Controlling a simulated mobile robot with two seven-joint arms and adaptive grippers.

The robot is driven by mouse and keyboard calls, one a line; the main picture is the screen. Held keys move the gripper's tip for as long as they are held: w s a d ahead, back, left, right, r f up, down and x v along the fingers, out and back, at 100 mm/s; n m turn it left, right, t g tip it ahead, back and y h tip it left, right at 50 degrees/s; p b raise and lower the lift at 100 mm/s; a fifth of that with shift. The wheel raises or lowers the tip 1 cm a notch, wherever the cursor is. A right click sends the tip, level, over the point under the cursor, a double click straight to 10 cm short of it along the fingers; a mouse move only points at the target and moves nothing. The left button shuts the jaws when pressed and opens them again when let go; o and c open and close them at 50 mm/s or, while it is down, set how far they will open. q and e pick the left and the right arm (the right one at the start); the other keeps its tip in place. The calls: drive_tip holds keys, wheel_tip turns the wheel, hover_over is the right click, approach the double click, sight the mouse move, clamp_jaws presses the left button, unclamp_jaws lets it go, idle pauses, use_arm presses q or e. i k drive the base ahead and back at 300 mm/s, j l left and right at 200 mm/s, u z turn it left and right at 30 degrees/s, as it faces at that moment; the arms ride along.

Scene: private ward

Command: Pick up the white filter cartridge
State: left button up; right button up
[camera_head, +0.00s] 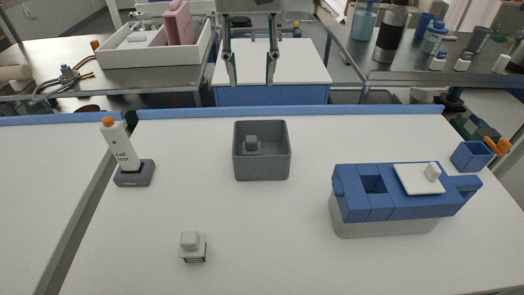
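Two white pieces could be the filter cartridge, and I cannot tell which. One is a small pale block with a grey knob (192,246), on the near table. The other is a flat white plate with a knob (415,180), on top of a blue fixture (375,206) with a grey base at the right. My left gripper (251,82) shows at the top centre, fingers pointing down and spread wide with nothing between them. It is apart from both pieces, beyond the grey bin (262,170) in the picture. My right gripper is not in view.
The grey bin holds a small grey piece (252,144). A white "call test" device (121,145) with an orange top stands in a dark holder at the left. The table between the bin and the near edge is mostly clear.

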sight(192, 244)
drive_tip(key=k, duration=1)
